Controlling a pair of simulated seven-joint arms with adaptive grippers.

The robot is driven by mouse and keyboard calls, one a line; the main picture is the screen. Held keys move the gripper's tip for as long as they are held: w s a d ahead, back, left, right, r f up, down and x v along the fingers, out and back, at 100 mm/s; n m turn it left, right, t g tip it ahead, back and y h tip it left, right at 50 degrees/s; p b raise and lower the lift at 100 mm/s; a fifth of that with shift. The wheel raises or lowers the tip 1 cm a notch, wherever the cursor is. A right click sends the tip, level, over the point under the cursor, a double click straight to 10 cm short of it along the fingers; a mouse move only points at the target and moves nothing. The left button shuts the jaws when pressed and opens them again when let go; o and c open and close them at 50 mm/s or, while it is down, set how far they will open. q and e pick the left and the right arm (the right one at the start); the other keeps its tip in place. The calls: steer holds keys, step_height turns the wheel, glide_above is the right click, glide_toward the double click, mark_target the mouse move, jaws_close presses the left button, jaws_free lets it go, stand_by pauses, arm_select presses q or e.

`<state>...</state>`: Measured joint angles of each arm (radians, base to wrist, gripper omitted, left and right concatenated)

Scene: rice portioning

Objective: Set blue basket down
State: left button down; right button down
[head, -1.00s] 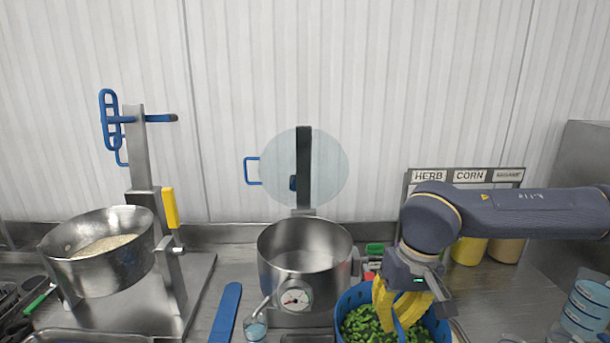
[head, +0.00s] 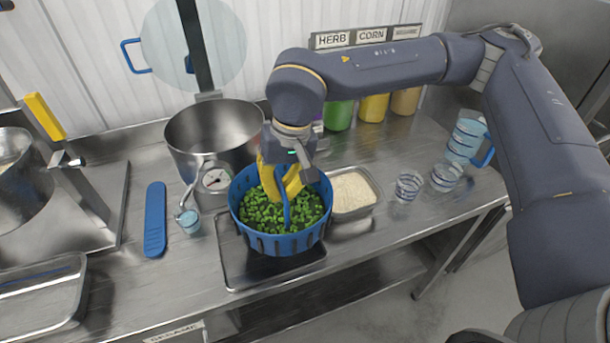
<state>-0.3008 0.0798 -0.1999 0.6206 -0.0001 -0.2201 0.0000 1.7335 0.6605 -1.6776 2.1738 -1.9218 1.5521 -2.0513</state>
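The blue basket (head: 283,243) is full of green chopped vegetables (head: 268,212). It is upright in the middle of the head view, over the back part of a flat metal tray (head: 240,274). I cannot tell whether its base touches the tray. My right gripper (head: 286,199) has yellow fingers and reaches down into the basket from above. Its fingers are closed around the basket's blue upright handle (head: 287,214). The fingertips partly cover the handle and the greens. My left gripper is not in view.
A steel pot (head: 214,133) with a dial stands close behind left. A pan of pale grains (head: 352,192) is close on the right. Clear cups (head: 409,186) and a pitcher (head: 466,139) stand further right. A blue utensil (head: 155,220) lies left.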

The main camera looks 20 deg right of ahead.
mark_target(264, 221)
steer(key=a+m, duration=0.3)
steer(key=shift+s+a+t, duration=0.15)
steer(key=shift+a+t, duration=0.15)
steer(key=shift+a+r+m, duration=0.1)
steer(key=shift+a+m, duration=0.25)
steer(key=shift+m, duration=0.55)
steer(key=shift+w+d+m+t+h, duration=0.1)
steer(key=shift+w+m+t+h, duration=0.1)
steer(key=shift+m, duration=0.6)
steer(key=shift+w+m+t+h, duration=0.1)
steer(key=shift+w+m+t, duration=0.1)
steer(key=shift+m, duration=0.6)
steer(key=shift+f, duration=3.35)
steer(key=shift+f, duration=0.55)
steer(key=c, duration=1.5)
jaws_free()
